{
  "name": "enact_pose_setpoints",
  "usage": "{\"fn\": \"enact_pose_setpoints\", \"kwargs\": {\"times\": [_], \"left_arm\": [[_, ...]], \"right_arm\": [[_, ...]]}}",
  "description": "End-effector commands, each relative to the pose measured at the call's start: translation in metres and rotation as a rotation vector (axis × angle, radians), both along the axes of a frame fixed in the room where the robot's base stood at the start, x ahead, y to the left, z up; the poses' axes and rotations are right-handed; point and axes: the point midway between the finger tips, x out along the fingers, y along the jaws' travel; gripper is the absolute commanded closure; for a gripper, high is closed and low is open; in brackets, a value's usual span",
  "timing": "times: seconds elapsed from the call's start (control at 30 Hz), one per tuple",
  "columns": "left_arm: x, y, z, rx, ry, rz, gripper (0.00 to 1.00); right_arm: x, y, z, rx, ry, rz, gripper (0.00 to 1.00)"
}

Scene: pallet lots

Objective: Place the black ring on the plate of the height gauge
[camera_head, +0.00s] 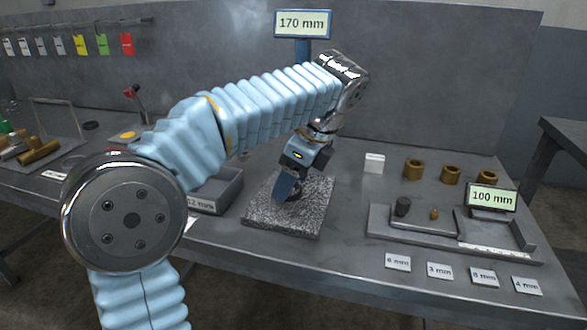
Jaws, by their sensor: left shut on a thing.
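The height gauge has a speckled grey granite plate (262,217) and a display reading 170 mm (303,23) on a blue post behind my arm. My left gripper (288,193) points down over the middle of the plate. It is shut on a small dark thing that looks like the black ring (297,191), mostly hidden by a blue finger. The ring is at or just above the plate surface; I cannot tell if it touches. My right gripper is not in view.
A grey open bin (222,193) stands left of the plate. To the right are several brass rings (413,169), a white block (374,163) and a bench gauge with a 100 mm display (491,197). Labels lie along the front edge. Colored tags hang on the left wall.

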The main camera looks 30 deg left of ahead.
Motion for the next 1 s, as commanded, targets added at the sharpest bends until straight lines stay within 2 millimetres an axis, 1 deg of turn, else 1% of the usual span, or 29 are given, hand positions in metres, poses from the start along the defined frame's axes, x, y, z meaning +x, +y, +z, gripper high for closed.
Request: {"fn": "enact_pose_setpoints", "kwargs": {"times": [0.03,0.1,0.2,0.47,0.87,0.97,1.0], "left_arm": [[0.009,0.002,0.002,0.002,0.002,0.004,0.75],[0.020,0.005,0.002,0.002,0.001,0.004,0.75],[0.029,0.007,0.001,0.002,0.001,0.001,0.75],[0.028,0.007,-0.002,0.001,0.000,0.000,0.75],[0.027,0.007,-0.014,0.001,0.001,0.001,0.75],[0.027,0.007,-0.014,0.001,0.001,0.001,0.75],[0.027,0.006,-0.014,0.001,0.001,0.001,0.43]], "right_arm": [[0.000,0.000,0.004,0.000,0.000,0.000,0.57],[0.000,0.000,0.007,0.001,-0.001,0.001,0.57],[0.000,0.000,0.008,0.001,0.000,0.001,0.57],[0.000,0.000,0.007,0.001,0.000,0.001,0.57],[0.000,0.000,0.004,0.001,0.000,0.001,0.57],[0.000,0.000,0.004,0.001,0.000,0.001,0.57],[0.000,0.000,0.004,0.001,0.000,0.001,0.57]]}}
